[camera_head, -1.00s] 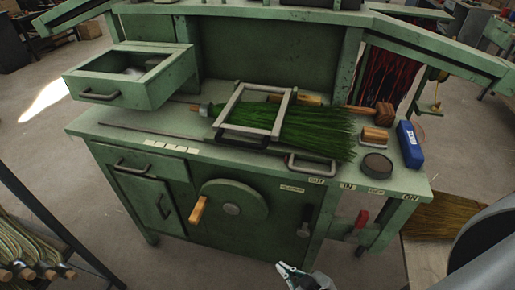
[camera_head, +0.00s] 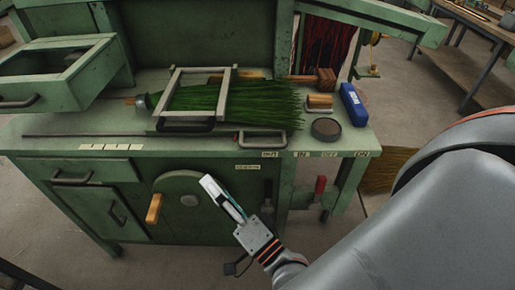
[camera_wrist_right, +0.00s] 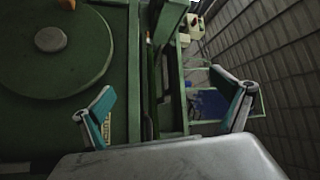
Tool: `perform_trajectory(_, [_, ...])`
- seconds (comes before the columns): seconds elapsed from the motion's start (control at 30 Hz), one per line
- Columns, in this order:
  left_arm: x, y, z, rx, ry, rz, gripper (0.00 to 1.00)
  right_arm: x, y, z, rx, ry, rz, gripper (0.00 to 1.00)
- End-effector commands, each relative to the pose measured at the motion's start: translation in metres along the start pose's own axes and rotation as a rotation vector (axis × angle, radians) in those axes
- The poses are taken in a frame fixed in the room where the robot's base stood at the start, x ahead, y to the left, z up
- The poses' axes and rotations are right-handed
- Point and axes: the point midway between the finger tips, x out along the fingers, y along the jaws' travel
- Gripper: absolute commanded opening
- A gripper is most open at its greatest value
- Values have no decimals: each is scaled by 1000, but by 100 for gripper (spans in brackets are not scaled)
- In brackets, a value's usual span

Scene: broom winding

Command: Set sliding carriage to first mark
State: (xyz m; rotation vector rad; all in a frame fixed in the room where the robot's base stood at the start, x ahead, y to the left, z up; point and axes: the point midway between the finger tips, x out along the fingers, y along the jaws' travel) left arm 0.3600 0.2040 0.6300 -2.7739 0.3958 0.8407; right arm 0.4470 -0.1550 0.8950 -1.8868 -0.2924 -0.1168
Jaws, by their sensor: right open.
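The sliding carriage (camera_head: 234,95) seems to be the grey metal frame with a dark front handle (camera_head: 186,126), lying across green bristles on the bench top. White mark labels (camera_head: 110,147) sit on the front edge, left of the carriage. My right gripper (camera_head: 220,192) is in front of the bench, below the top and apart from the carriage. In the right wrist view my right gripper (camera_wrist_right: 166,108) is open, with teal pads apart and nothing between them. My left gripper is not in view.
A round wheel with a wooden knob (camera_head: 154,209) is on the bench front, near my right gripper. An open drawer (camera_head: 50,75) juts out at the left. A blue box (camera_head: 353,104), a dark round tin (camera_head: 326,129) and a mallet (camera_head: 325,79) are on the right.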

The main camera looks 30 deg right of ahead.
Motion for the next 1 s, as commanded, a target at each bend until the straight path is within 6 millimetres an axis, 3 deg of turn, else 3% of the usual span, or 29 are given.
perform_trajectory(0.1, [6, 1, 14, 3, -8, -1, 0, 7, -28, -47, 459, 221, -109, 100])
perform_trajectory(0.17, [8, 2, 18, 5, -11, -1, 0, 6, -32, -71, 691, 329, -156, 100])
perform_trajectory(0.3, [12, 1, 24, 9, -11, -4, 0, -7, -15, -109, 1184, 559, -239, 100])
perform_trajectory(0.43, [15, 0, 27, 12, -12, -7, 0, -19, 10, -119, 1511, 723, -276, 100])
perform_trajectory(0.67, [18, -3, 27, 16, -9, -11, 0, -26, 31, -120, 1727, 841, -291, 100])
perform_trajectory(1.0, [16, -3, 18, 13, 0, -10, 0, 7, 47, -148, 1725, 840, -293, 100])
